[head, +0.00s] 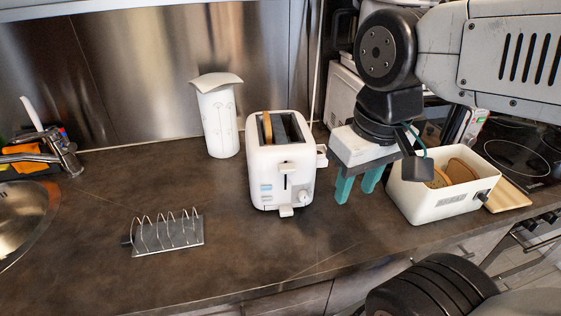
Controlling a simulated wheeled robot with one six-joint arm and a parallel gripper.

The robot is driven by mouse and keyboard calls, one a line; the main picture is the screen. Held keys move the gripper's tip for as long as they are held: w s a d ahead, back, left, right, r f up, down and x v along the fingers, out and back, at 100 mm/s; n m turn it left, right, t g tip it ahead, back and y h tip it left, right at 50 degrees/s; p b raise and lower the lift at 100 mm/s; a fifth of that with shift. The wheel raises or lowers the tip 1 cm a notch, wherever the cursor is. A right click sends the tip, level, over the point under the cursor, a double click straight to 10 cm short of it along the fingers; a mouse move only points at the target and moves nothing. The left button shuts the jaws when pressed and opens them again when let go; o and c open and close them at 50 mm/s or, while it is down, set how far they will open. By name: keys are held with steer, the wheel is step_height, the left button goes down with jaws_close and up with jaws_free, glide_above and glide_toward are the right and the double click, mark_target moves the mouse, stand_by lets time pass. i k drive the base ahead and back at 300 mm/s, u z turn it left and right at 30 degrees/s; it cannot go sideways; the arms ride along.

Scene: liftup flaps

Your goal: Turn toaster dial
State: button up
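A white toaster (268,163) stands upright on the dark counter, with a slice of bread (267,128) in one slot. Its front faces me and carries a lever, a few small buttons and a round dial (304,197) at the lower right. My gripper (356,192) has two green fingers pointing down. It is to the right of the toaster, above the counter, apart from the dial. The fingers are spread with a gap between them, and nothing shows in the gap.
A white bread bin (432,203) with bread stands right of my gripper, near a cooktop (515,158). A metal toast rack (168,236) lies front left. A sink (22,222) is far left. Counter before the toaster is clear.

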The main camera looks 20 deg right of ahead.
mark_target(303, 195)
steer(key=k, duration=0.5)
steer(key=z, duration=2.05)
steer(key=k, duration=0.7)
steer(key=u, duration=0.8)
steer(key=i, duration=0.4)
steer(key=z, duration=0.2)
